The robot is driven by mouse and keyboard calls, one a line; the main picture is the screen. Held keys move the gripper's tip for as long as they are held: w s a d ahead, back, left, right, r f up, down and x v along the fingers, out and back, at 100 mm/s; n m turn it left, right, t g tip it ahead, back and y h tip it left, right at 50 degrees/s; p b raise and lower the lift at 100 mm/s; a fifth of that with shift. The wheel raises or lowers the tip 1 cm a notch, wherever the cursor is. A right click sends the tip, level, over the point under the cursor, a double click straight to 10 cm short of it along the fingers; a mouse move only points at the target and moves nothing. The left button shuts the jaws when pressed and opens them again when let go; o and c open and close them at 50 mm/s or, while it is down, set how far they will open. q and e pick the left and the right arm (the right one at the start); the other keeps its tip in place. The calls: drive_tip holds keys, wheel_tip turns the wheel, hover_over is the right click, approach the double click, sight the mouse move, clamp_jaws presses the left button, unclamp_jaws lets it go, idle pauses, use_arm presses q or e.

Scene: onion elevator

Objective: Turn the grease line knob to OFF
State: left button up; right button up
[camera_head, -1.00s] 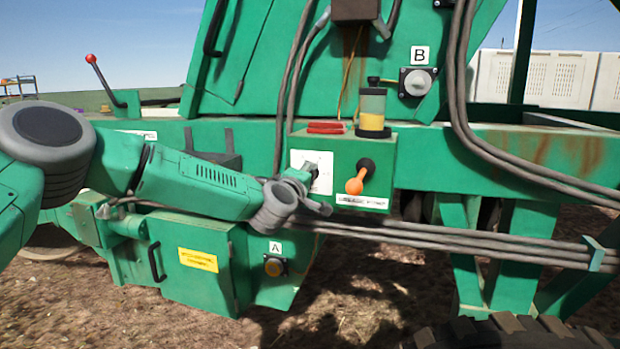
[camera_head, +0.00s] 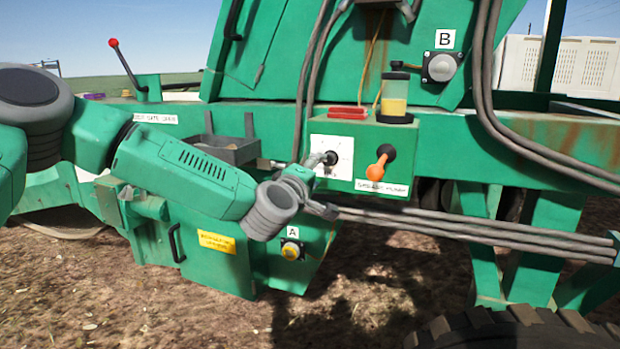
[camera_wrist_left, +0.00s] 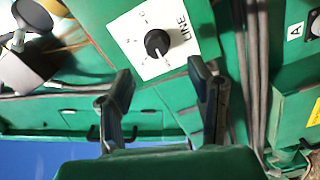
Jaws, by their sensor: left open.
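The grease line knob (camera_head: 331,158) is black and sits on a white dial plate (camera_head: 345,148) on the green machine box. In the left wrist view the round knob (camera_wrist_left: 157,42) is in front of the fingers, with "LINE" printed beside it; its pointer setting is too small to read. My left gripper (camera_head: 322,186) is open, left of and below the knob in the head view. Its fingers (camera_wrist_left: 161,72) are spread in the wrist view, empty and apart from the knob. My right gripper is not in view.
An orange-handled lever (camera_head: 378,168) is right of the dial plate. A clear cup with yellow grease (camera_head: 395,98) and a red object (camera_head: 348,112) stand on the box. Grey hoses (camera_head: 480,232) run below it. Knob A (camera_head: 291,250) is below, knob B (camera_head: 442,67) above.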

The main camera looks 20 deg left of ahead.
use_arm(q)
drive_tip(key=s, duration=0.3)
drive_tip(key=shift+s+a, duration=0.1)
drive_tip(key=shift+s, duration=0.2)
drive_tip(key=shift+f, duration=0.1)
drive_tip(key=s+d+f+m+g+h, duration=0.1)
drive_tip(key=s+d+f+m+g, duration=0.15)
drive_tip(key=s+f, duration=0.65)
drive_tip(key=s+d+f+m+g+h, duration=0.1)
drive_tip(key=s+f+m+g, duration=0.3)
drive_tip(key=f, duration=0.8)
drive_tip(key=s+d+f+m+g+h, duration=0.1)
drive_tip(key=s+d+f+m+g, duration=0.15)
drive_tip(key=s+f, duration=0.65)
drive_tip(key=s+a+f+m+g+y, duration=0.1)
drive_tip(key=s+a+f+m+g, duration=0.1)
drive_tip(key=s, duration=0.6)
drive_tip(key=s+a+f+m+g+y, duration=0.1)
drive_tip(key=s+a+f+m+g, duration=0.1)
drive_tip(key=s+a+f, duration=0.3)
drive_tip(key=s+a+f+m+g+y, duration=0.1)
drive_tip(key=s+a+f+m+g, duration=0.1)
drive_tip(key=s, duration=0.8)
wheel_tip(320, 180, down, 4)
drive_tip(key=shift+s+a+r+g+y, duration=0.15)
drive_tip(key=shift+s+a+g+y, duration=0.2)
drive_tip(key=shift+a+g, duration=0.7)
drive_tip(key=shift+d, duration=0.15)
